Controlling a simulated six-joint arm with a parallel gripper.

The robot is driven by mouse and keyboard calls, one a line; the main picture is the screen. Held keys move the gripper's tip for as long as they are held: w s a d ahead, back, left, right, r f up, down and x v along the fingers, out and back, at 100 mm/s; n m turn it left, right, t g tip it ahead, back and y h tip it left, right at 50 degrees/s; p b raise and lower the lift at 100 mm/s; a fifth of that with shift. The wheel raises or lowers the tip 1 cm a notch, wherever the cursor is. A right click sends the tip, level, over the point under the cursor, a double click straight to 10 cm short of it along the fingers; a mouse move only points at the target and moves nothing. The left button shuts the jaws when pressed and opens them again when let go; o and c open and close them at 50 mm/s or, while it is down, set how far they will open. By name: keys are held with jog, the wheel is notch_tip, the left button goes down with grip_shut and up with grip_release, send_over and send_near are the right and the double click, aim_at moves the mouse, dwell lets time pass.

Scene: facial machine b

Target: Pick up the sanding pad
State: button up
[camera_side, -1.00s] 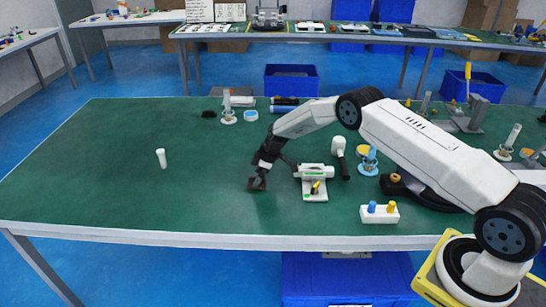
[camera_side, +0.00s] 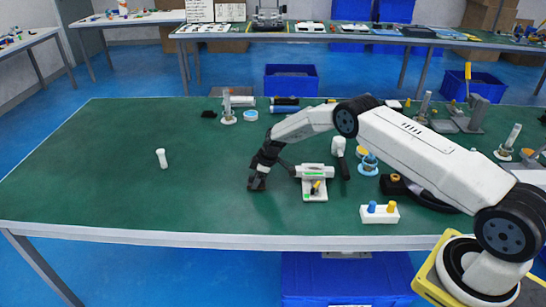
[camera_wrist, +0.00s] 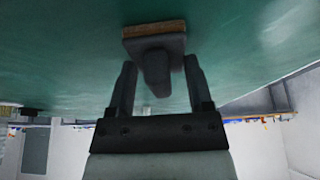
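The sanding pad (camera_wrist: 153,43) is a dark grey block with a brown edge and a grey knob-like handle, seen against the green table top in the wrist view. My gripper (camera_wrist: 160,68) has its two dark fingers apart, one on each side of the handle, with visible gaps to both. In the side view my gripper (camera_side: 257,184) points down close to the table, left of the white device. The pad is hard to tell from the dark fingers there.
A white device (camera_side: 314,185) stands just right of my gripper, with a white-headed tool (camera_side: 339,148) behind it. A white block with blue and yellow knobs (camera_side: 380,213) is near the front edge. A small white bottle (camera_side: 161,158) stands left. The table's left part is mostly clear.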

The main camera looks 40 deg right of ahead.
aim_at(254, 176)
jog(key=c, duration=0.4)
jog(key=shift+c, duration=0.2)
jog(key=shift+r, duration=0.15)
jog(key=shift+r, duration=1.3)
jog(key=shift+s+r, duration=0.35)
jog(key=shift+r, duration=0.25)
jog(key=s+r, duration=0.9)
jog(key=s, duration=0.4)
jog(key=shift+a, duration=0.45)
jog(key=shift+s, duration=0.1)
